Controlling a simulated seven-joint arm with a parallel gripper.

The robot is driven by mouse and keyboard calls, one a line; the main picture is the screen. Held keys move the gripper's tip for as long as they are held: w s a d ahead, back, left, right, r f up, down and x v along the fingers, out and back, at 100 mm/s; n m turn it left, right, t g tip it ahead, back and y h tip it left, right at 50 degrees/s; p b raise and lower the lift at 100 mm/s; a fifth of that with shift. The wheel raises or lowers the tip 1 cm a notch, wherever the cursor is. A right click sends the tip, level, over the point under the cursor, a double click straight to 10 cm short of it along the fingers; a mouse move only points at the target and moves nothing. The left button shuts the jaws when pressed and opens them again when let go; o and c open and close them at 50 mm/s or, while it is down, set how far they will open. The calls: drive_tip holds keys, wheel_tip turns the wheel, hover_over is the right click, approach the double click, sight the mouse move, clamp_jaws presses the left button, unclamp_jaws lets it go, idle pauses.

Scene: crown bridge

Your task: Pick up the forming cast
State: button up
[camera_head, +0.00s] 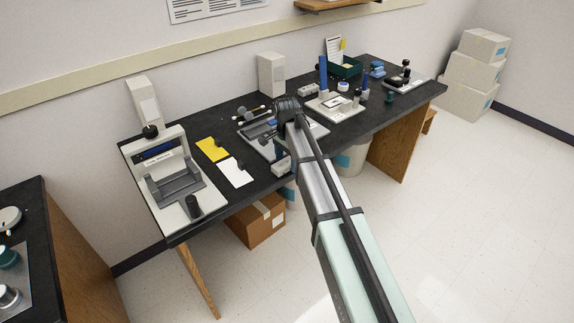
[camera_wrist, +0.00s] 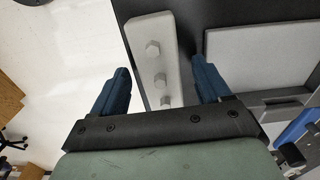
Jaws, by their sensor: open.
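In the head view, the block (camera_head: 281,165) shows at the bench's front edge, partly hidden by my arm. My gripper (camera_wrist: 162,78) is open, with one blue finger on each side of the block's near end. Gaps show between the block and both fingers. In the head view, my gripper (camera_head: 281,153) is over the front edge, mostly covered by my wrist. The fingers' height over the bench is unclear.
A grey tray (camera_wrist: 245,50) lies right of the block, close to the right finger. On the bench, a white press-like device (camera_head: 165,180), a yellow card (camera_head: 212,149) and a white card (camera_head: 234,172) lie left. A white board with small parts (camera_head: 335,108) sits right.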

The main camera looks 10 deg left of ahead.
drive_tip(key=c, duration=1.3)
drive_tip(key=shift+r, duration=0.2)
